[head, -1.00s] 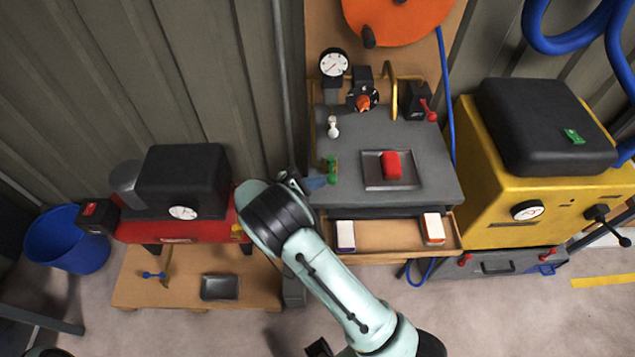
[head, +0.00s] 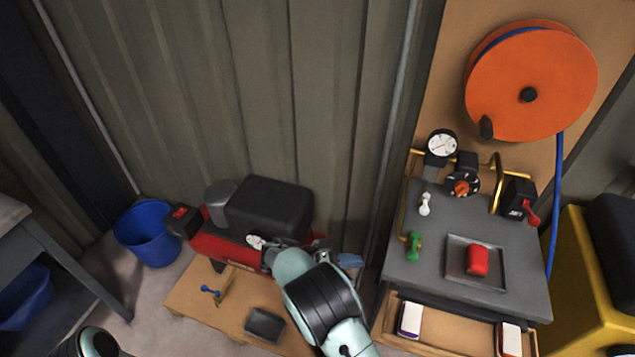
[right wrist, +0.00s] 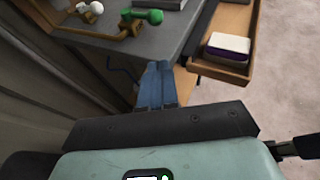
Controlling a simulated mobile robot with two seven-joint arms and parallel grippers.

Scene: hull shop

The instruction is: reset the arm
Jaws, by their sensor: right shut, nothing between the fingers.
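My right arm comes up from the bottom in the head view. Its gripper (head: 349,260) has blue fingers and sits left of the grey bench (head: 400,275), apart from the green-handled valve (head: 414,246). In the right wrist view the blue fingers (right wrist: 157,84) are together with nothing between them, and the green valve (right wrist: 142,16) is beyond them. Only a rounded piece of my left arm (head: 97,344) shows at the bottom left; its gripper is out of view.
The bench's open drawer (head: 440,341) juts out, holding a white-and-purple block (head: 410,319). A red block (head: 477,261) lies in a metal tray (head: 457,280). The red compressor (head: 222,247) stands on a low wooden platform (head: 190,297), left of my right gripper.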

